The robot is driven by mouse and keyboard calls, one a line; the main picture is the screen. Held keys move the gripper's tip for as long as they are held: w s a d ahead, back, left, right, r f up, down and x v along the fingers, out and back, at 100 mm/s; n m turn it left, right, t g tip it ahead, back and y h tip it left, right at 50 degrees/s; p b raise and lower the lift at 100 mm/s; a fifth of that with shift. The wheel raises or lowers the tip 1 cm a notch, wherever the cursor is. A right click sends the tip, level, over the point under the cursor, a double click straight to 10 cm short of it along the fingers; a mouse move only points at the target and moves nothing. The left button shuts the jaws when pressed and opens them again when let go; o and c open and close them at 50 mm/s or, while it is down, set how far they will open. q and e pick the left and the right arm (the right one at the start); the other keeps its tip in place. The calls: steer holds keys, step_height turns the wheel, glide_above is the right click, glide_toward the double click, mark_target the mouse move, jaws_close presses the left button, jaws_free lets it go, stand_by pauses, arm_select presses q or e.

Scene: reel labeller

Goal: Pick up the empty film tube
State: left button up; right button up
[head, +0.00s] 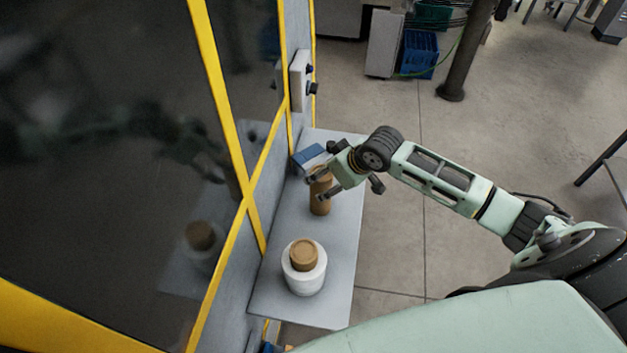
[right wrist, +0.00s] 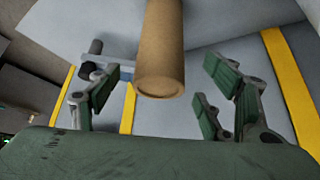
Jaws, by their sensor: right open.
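The empty film tube is a brown cardboard cylinder (head: 320,193) standing upright on the grey shelf (head: 340,240) in the head view. In the right wrist view the brown tube (right wrist: 161,50) hangs down from the top edge between the finger pairs, with its end facing me. My right gripper (head: 323,187) is open, its fingers at either side of the tube near its upper part. In the right wrist view the open fingers (right wrist: 160,95) have clear gaps to the tube on both sides. My left gripper is in neither view.
A white film roll (head: 304,278) with a brown core stands on the shelf nearer me. A blue object (head: 309,156) lies at the shelf's far end. The yellow-framed dark glass panel (head: 100,150) borders the shelf on the left. Open floor (head: 390,230) lies right of it.

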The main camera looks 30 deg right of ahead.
mark_target(321, 191)
steer(key=shift+f, duration=0.3)
steer(key=shift+p+x, duration=0.85)
steer(key=shift+x, duration=0.1)
steer(key=x, duration=0.3)
steer(key=shift+w+f+p, duration=0.15)
steer(key=shift+p, duration=0.15)
steer(key=shift+c, duration=0.3)
steer(key=shift+a, duration=0.1)
steer(key=c, duration=1.3)
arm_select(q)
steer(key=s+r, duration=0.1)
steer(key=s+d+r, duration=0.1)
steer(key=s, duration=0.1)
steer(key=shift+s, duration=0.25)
